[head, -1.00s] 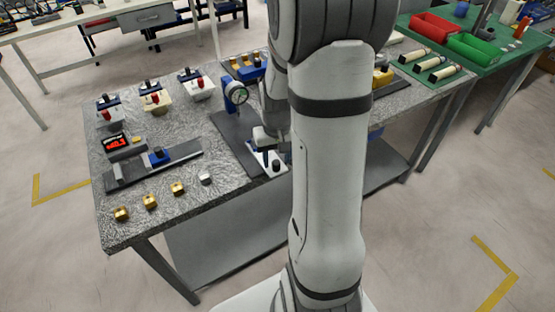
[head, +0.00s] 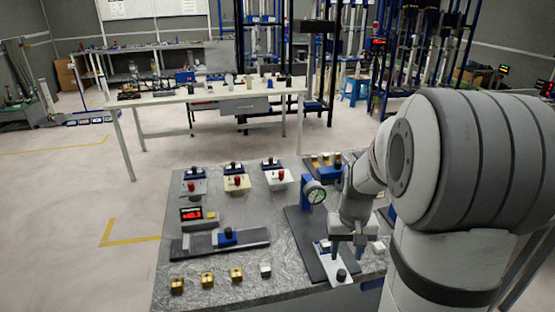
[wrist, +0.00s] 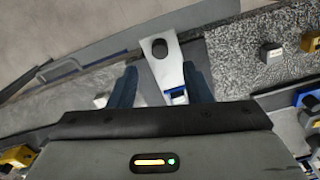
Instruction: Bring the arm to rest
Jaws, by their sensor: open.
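My arm reaches in from the right of the head view over the grey textured table. My gripper (head: 347,250) points down above a dark mat (head: 298,228), beside the blue dial gauge stand (head: 310,192). It also shows in the wrist view (wrist: 162,85), with its two dark blue fingers apart and nothing clearly held. A white plate with a black knob (head: 332,264) lies below the fingers. The plate shows in the wrist view (wrist: 165,66), partly between the fingers. Whether the fingers touch it I cannot tell.
Several brass blocks (head: 207,279) and a silver one (head: 265,270) line the table's front. A slide fixture (head: 240,240), a red display (head: 191,214) and red-knobbed fixtures (head: 236,183) stand left of the mat. A white table (head: 180,97) stands behind, across clear floor.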

